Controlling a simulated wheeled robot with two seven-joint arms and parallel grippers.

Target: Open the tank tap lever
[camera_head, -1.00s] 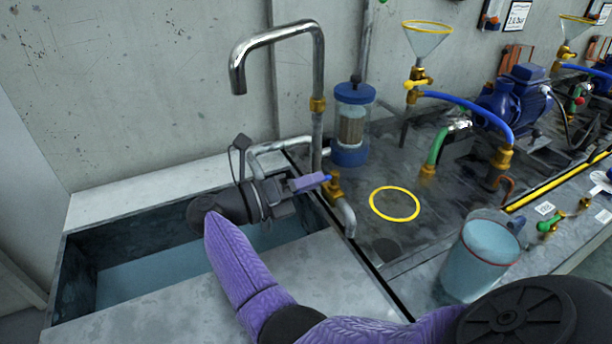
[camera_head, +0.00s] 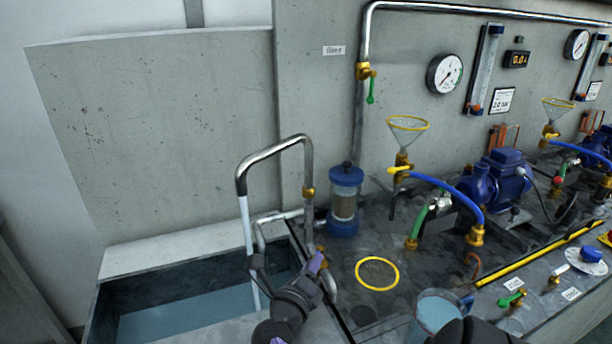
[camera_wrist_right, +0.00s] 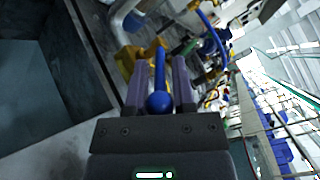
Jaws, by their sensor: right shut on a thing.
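The tank tap is a brass fitting (camera_head: 321,256) on the steel pipe with the curved spout (camera_head: 276,150), at the tank's right edge. A pale stream of water (camera_head: 247,228) runs from the spout down into the tank (camera_head: 190,306). The tap's blue lever (camera_wrist_right: 159,75), with a round blue knob, lies between the fingers of my right gripper (camera_wrist_right: 160,88) in the wrist view. In the head view my right gripper (camera_head: 318,264) is at the tap, shut on the lever, and hides most of it. My left gripper is out of view.
A blue-capped clear filter (camera_head: 345,200) stands right of the pipe. A yellow ring (camera_head: 377,273) marks the bench, with a jug of water (camera_head: 438,308) nearer me. A funnel (camera_head: 407,128), hoses and a blue pump (camera_head: 497,180) stand farther right.

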